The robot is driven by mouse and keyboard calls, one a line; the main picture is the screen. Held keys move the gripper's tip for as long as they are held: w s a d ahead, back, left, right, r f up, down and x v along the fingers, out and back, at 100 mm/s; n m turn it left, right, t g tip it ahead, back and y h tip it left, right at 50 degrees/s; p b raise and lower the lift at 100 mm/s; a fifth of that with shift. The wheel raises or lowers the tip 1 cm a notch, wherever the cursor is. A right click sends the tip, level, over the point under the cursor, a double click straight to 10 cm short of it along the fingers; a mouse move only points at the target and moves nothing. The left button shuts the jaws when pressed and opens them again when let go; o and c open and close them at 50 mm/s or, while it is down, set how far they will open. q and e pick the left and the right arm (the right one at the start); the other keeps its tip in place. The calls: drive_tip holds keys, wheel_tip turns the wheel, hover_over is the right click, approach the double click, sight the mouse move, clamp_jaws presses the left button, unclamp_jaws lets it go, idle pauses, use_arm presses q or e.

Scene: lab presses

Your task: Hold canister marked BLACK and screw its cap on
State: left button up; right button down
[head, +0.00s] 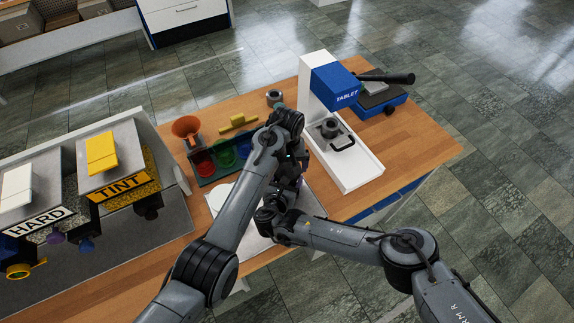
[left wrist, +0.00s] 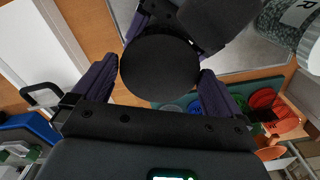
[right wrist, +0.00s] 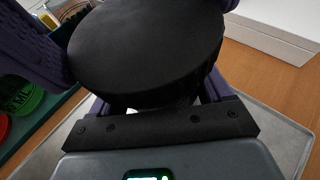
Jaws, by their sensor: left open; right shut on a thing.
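A black round cap (left wrist: 160,75) lies between the two purple fingers of my left gripper (left wrist: 158,68), which is open around it. The cap also fills much of the right wrist view (right wrist: 148,45), its flat top slightly tilted. My right gripper (right wrist: 160,100) is shut on the canister below the cap; the canister's body and marking are mostly hidden. In the head view my left gripper (head: 292,172) is partly covered by its arm, and the two grippers meet over the grey tray (head: 312,200). Whether the cap is seated straight cannot be told.
A blue-and-white TABLET press (head: 334,88) stands to the right on the wooden table (head: 425,140). Behind the grippers are a rack of coloured cups (head: 203,163), an orange funnel (head: 186,127) and a yellow piece (head: 238,121). HARD (head: 35,222) and TINT (head: 122,188) units stand at left.

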use_arm(q)
wheel_tip(320, 180, up, 12)
idle(0.5)
drive_tip(key=shift+f, duration=0.1)
use_arm(e)
unclamp_jaws()
use_arm(q)
drive_tip(key=shift+r+p, duration=0.5)
use_arm(e)
drive_tip(key=v, duration=1)
drive_tip(key=shift+s+r, duration=0.15)
drive_tip(key=shift+s, duration=0.2)
drive_tip(key=shift+a, duration=0.1)
